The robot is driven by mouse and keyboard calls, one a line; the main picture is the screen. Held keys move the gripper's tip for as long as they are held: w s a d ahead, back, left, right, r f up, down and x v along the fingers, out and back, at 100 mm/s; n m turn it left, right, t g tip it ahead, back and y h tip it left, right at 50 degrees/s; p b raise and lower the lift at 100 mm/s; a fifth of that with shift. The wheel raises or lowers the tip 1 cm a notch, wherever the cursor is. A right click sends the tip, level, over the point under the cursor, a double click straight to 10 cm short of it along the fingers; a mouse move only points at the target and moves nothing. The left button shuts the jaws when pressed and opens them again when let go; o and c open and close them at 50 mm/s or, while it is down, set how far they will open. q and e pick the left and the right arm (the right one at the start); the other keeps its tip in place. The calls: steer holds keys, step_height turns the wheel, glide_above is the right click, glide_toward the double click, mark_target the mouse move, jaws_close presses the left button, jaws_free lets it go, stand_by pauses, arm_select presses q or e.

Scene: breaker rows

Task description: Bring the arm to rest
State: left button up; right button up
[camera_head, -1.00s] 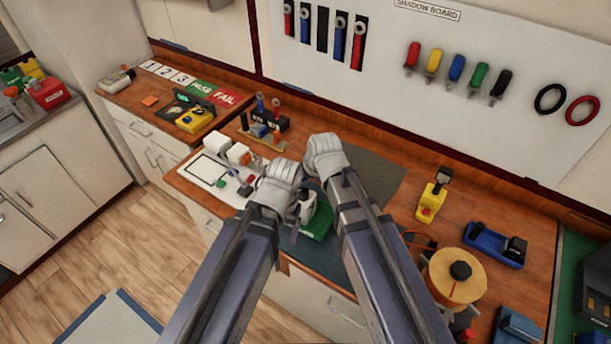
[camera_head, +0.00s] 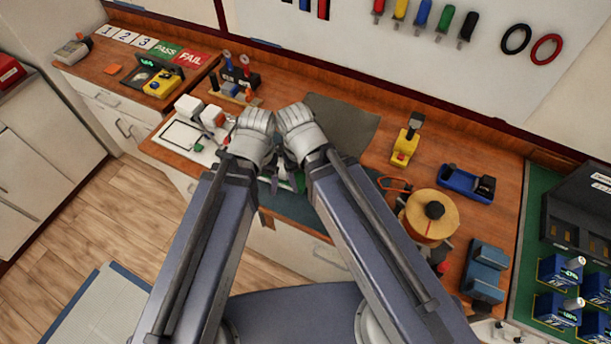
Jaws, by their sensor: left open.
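My two arms reach in from the bottom of the head view over the front of the wooden workbench, their pale wrists side by side. My left gripper (camera_head: 277,174) shows as dark fingers below its wrist, over the bench's front edge near a green item (camera_head: 293,182). It is open, and I see nothing held between its fingers. My right gripper is hidden behind its own wrist and forearm.
Left of the wrists lies a white board (camera_head: 184,137) with small parts. To the right are a yellow tool (camera_head: 405,150), a wire spool (camera_head: 430,226) and a blue tray (camera_head: 459,182). A dark mat (camera_head: 345,118) lies bare behind the wrists.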

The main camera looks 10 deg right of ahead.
step_height(320, 180, down, 13)
steer(key=b, duration=1.3)
